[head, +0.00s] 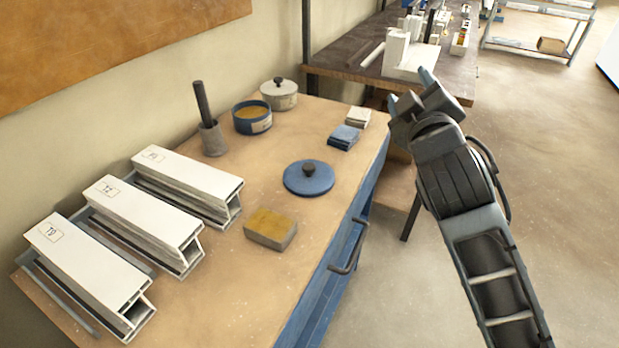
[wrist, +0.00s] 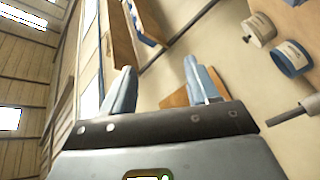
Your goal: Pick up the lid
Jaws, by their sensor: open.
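A round blue lid (head: 309,179) with a dark knob lies flat on the wooden bench, near its front edge and right of the middle. My gripper (head: 409,88) is raised in the air beyond the bench's right edge, apart from the lid. In the wrist view my gripper (wrist: 162,88) has its two fingers spread with nothing between them. The lid does not show in the wrist view. A blue open tin (head: 252,118) with a yellowish content stands behind the lid, and a cream pot (head: 279,94) with its own knobbed lid stands beside it.
White profiles (head: 145,215) lie in clamps on the bench's left. A sponge block (head: 270,229) lies in front of the lid. Blue cloths (head: 343,137) lie behind it, and a grey holder with a dark rod (head: 212,137) stands near the wall. A handle (head: 350,247) sticks out in front.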

